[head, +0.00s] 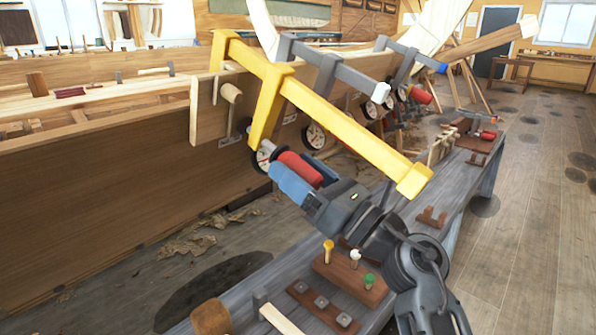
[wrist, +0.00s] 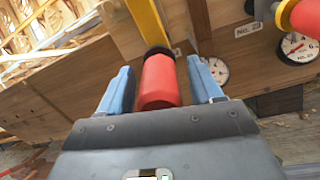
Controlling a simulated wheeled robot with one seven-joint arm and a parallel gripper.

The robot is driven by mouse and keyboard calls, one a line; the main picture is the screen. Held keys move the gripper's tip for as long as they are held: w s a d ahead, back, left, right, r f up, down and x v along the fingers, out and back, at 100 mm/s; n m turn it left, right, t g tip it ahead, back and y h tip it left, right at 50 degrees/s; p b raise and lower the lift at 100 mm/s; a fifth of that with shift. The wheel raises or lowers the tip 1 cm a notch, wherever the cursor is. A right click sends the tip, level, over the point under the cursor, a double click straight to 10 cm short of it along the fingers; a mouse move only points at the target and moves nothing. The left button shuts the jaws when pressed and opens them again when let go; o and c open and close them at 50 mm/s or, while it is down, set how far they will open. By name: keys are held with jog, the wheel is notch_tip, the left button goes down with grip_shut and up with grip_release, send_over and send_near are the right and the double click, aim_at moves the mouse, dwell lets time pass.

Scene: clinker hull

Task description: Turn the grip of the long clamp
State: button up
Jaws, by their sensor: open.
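The long clamp (head: 345,132) is yellow, with a long bar slanting down to the right in the head view. Its red grip (head: 300,167) points toward my gripper (head: 292,182). In the wrist view the red grip (wrist: 159,82) lies between the two blue fingers of my gripper (wrist: 160,66), below the yellow bar (wrist: 147,20). The fingers are open, one on each side of the grip, with a gap visible on both sides. In the head view the near blue finger hides part of the grip.
Grey clamps (head: 335,70) stand beyond the yellow one along the plank wall. A dial (head: 314,136) is on the wall near the grip; another dial (wrist: 298,47) shows at right in the wrist view. A grey bench (head: 275,285) with pegs runs below my arm.

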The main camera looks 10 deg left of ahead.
jog(key=shift+w+a+r, duration=0.1)
jog(key=shift+w+a, duration=0.05)
jog(key=shift+a, duration=0.05)
jog(key=c, duration=1.1)
